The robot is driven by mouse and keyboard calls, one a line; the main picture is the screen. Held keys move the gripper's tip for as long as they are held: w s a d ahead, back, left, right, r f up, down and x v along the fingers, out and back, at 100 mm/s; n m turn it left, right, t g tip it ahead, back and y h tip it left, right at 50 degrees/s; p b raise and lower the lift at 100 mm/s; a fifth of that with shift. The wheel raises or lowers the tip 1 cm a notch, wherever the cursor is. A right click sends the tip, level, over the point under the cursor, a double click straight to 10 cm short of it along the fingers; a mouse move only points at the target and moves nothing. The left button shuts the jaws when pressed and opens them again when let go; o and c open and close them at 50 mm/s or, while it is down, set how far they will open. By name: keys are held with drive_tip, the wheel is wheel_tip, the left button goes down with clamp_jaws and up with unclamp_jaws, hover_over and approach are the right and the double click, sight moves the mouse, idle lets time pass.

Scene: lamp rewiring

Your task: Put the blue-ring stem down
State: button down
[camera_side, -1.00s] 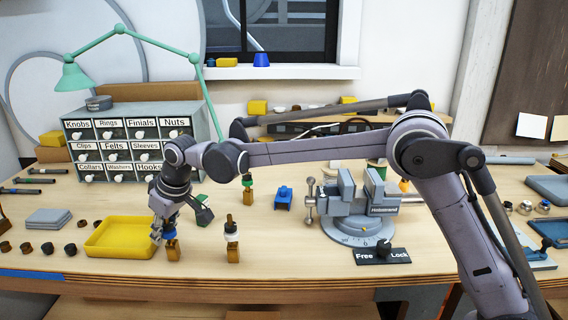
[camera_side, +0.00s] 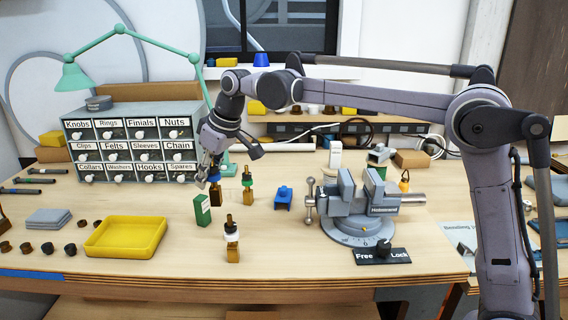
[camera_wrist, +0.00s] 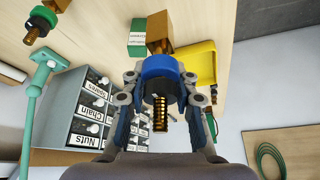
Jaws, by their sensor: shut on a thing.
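The blue-ring stem has a brass block at one end, a blue ring (camera_wrist: 160,67) and a threaded brass rod (camera_wrist: 160,115). My gripper (camera_wrist: 160,88) is shut on it at the blue ring. In the side view my gripper (camera_side: 212,174) holds the stem (camera_side: 215,187) block-down and roughly upright, in front of the drawer cabinet's right end. I cannot tell whether the block touches the bench. The green-ring stem (camera_side: 247,184) stands close to its right. The white-ring stem (camera_side: 232,236) stands nearer the front edge.
A green box (camera_side: 202,210) stands just in front and left of the held stem. The yellow tray (camera_side: 126,237) lies at front left. The drawer cabinet (camera_side: 130,145) is behind. A blue part (camera_side: 283,197) and the vise (camera_side: 355,205) are to the right.

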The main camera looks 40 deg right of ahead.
drive_tip(key=s+d, duration=0.6)
drive_tip(key=s, duration=0.4)
drive_tip(key=shift+s+f, duration=0.15)
drive_tip(key=shift+f, duration=2.55)
drive_tip(key=shift+s+f, duration=0.1)
drive_tip(key=shift+f, duration=2.55)
drive_tip(key=shift+f, duration=0.1)
drive_tip(key=c, duration=1)
unclamp_jaws()
drive_tip(key=shift+c, duration=0.2)
